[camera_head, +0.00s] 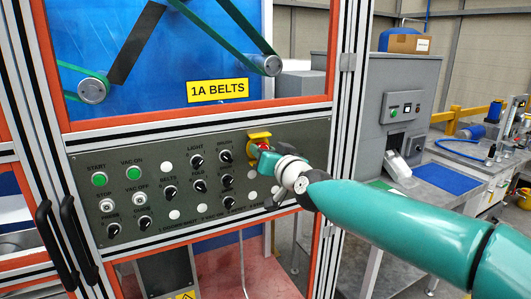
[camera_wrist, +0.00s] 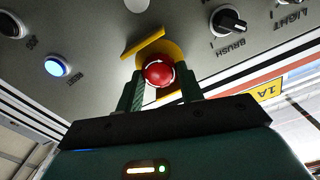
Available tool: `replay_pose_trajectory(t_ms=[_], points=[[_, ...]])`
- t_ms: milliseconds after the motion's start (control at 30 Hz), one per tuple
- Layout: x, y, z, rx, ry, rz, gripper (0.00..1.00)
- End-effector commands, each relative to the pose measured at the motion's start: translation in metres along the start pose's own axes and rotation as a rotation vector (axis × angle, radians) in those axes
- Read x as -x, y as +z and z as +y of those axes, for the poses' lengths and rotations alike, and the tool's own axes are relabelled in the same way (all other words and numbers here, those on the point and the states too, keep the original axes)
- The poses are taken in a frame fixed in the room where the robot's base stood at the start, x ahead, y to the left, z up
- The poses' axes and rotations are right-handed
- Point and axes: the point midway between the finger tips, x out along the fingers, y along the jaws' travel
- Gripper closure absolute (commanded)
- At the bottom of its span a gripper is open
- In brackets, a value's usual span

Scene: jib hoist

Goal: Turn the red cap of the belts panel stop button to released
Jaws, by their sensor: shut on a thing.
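The red cap (camera_wrist: 158,73) of the stop button is round and sits in a yellow surround (camera_wrist: 175,50) on the grey belts panel (camera_wrist: 95,25). My gripper (camera_wrist: 160,88) is shut on the cap, with one finger at each side of it in the wrist view. In the head view the yellow surround (camera_head: 259,136) shows at the panel's upper right, and my gripper (camera_head: 264,150) reaches it from the right. There my gripper hides most of the cap. The cap's turned position cannot be told.
The black BRUSH knob (camera_wrist: 228,20) is close beside the button, and a lit blue-white button (camera_wrist: 57,66) is on the other side. Several knobs and green buttons (camera_head: 99,179) fill the panel. A black door handle (camera_head: 52,242) is at left. A grey machine (camera_head: 395,100) stands at right.

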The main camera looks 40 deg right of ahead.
Motion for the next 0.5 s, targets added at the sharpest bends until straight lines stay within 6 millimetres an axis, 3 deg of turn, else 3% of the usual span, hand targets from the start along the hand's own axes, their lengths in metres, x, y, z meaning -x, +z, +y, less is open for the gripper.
replay_pose_trajectory(t_ms=[500], points=[[-0.0006, -0.0011, -0.0004, -0.117, -0.001, 0.002, 0.85]])
